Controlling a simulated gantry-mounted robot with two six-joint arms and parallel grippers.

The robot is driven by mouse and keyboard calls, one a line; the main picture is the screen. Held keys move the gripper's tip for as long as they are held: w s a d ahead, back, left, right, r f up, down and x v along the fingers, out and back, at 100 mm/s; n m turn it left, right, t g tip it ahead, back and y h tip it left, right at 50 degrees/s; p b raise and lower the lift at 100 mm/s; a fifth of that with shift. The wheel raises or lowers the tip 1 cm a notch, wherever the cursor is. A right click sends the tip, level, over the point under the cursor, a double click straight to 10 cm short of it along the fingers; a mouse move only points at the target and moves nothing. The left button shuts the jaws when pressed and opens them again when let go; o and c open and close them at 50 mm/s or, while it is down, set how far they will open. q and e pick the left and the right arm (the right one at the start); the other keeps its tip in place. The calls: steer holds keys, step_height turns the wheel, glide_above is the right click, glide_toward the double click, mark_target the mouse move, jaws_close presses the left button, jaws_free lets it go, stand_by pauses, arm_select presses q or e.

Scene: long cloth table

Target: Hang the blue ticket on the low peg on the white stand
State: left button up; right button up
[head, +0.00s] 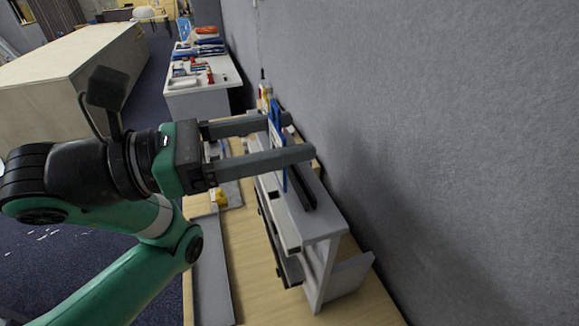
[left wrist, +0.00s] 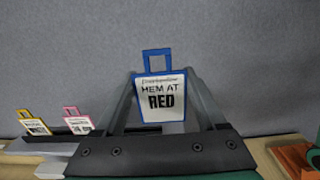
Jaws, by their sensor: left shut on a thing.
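The blue ticket (left wrist: 160,101) has a blue border, a blue loop handle at its top and the printed words "HEM AT RED". In the head view the blue ticket (head: 277,128) shows nearly edge-on. My left gripper (head: 296,137) is shut on it, one finger on each side, with the loop upright above the fingers. The gripper is above a white stand-like unit (head: 322,222) along the wall. I cannot make out the low peg. My right gripper is not in view.
A yellow-edged ticket (left wrist: 33,124) and a pink-edged ticket (left wrist: 76,121) stand at the left in the left wrist view. The grey wall (head: 450,130) is close on the right. A white table with several items (head: 205,97) stands farther back.

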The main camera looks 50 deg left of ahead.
arm_select(q)
steer(key=s+d+r+b, duration=0.2)
steer(key=s, duration=0.3)
steer(key=shift+d+r+b, duration=0.3)
steer(key=shift+r, duration=0.1)
